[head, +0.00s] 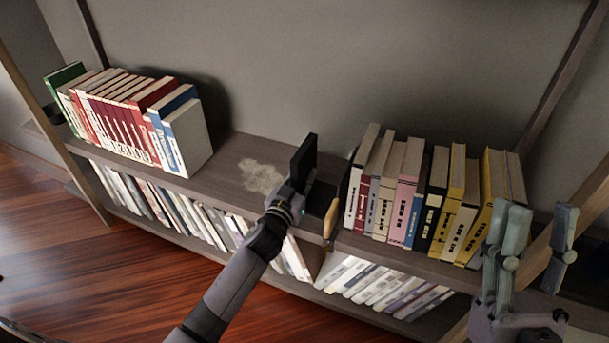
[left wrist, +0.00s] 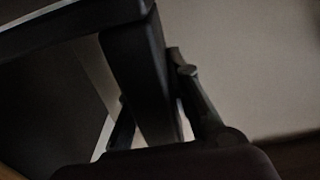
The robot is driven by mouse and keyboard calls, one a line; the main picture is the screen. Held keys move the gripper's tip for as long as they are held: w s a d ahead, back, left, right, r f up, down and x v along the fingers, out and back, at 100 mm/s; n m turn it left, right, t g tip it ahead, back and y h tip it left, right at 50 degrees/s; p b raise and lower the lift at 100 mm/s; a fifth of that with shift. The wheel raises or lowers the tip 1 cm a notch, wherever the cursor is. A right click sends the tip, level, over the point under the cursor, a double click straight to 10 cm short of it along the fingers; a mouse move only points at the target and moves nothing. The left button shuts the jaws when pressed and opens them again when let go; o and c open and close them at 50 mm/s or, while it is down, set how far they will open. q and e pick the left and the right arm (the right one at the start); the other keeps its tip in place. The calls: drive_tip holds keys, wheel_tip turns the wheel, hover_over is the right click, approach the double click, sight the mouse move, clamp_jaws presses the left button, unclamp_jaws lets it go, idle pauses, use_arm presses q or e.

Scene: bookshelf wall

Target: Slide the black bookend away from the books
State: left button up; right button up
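The black bookend (head: 303,158) stands upright on the upper shelf, left of the right-hand row of books (head: 400,195), with a gap between its upright plate and the first white book. My left gripper (head: 298,192) is at the bookend's plate, on its near edge. In the left wrist view the dark bookend plate (left wrist: 135,70) passes between the fingers, one on each side, and they appear closed on it. The fingertips are partly hidden in the head view. My right gripper (head: 535,222) is open and empty at the lower right, in front of the shelf.
Another row of books (head: 125,115) stands at the left of the upper shelf (head: 235,150), with bare shelf between. A tan, handle-like object (head: 331,219) sits at the shelf's front edge beside the bookend. More books (head: 385,285) fill the lower shelf.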

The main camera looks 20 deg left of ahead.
use_arm(q)
drive_tip(key=o, duration=0.5)
drive_tip(key=s, duration=1.2)
drive_tip(key=shift+a, duration=0.4)
